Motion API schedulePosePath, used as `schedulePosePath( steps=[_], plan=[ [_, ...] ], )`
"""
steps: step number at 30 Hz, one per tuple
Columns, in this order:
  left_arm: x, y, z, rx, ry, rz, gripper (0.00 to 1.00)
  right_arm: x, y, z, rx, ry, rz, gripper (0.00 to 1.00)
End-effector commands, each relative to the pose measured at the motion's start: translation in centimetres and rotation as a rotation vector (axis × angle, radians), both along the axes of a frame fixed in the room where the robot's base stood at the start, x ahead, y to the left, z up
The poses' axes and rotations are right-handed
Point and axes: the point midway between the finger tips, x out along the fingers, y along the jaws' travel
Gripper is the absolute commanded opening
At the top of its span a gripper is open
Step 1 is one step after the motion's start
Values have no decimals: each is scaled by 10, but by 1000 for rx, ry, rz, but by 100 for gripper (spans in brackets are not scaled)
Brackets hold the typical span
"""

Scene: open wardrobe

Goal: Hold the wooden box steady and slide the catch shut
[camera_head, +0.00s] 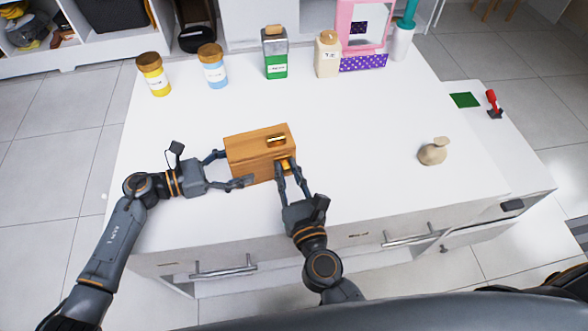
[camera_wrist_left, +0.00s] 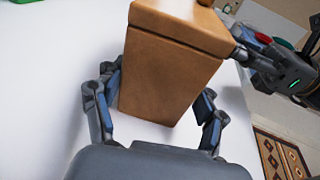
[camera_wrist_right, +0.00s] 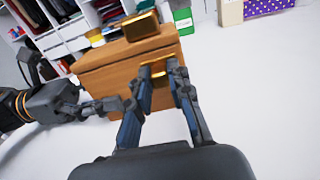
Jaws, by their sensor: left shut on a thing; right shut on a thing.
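The wooden box (camera_head: 250,146) stands upright with its lid down on the white table, near the front middle. My left gripper (camera_head: 228,170) is shut on the box's left end, one finger on the back and one on the front; the left wrist view shows the box (camera_wrist_left: 165,85) between its fingers. My right gripper (camera_head: 286,170) is shut on the golden catch (camera_wrist_right: 159,72) on the front face, near its right end. A golden piece (camera_wrist_right: 139,25) sits on the lid. The fingers partly hide the catch.
The table (camera_head: 350,125) is clear around the box. A yellow jar (camera_head: 154,79), a blue jar (camera_head: 215,74), a green bottle (camera_head: 276,65) and a beige bottle (camera_head: 327,60) line the back. A beige rounded object (camera_head: 432,153) lies at the right.

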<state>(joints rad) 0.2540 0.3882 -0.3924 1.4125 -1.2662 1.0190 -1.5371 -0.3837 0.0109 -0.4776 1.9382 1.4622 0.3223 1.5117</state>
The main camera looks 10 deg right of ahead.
Motion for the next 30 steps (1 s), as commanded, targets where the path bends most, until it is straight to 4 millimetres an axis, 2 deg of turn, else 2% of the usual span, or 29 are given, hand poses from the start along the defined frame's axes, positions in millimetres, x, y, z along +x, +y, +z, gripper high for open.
schedulePosePath(
  steps=[3, 11, 12, 15, 25, 30],
  plan=[
    [0, 0, -1, 1, 1, 1, 45, -2, 19, 0, 4, 1, 4, 0],
    [0, -1, -1, 0, 1, 0, 46, -3, 23, 0, 2, 0, 8, 0],
    [0, -2, -1, 0, 1, -1, 46, -3, 23, 0, 2, 0, 9, 24],
    [-1, -2, -1, 0, 1, -1, 46, -4, 23, 0, 2, 0, 9, 43],
    [-1, -1, -1, -1, 2, -1, 45, -5, 20, 0, 0, 1, 4, 43],
    [-1, -1, -1, 0, 2, -1, 45, -25, 18, -1, -2, 3, 5, 43]
  ],
)
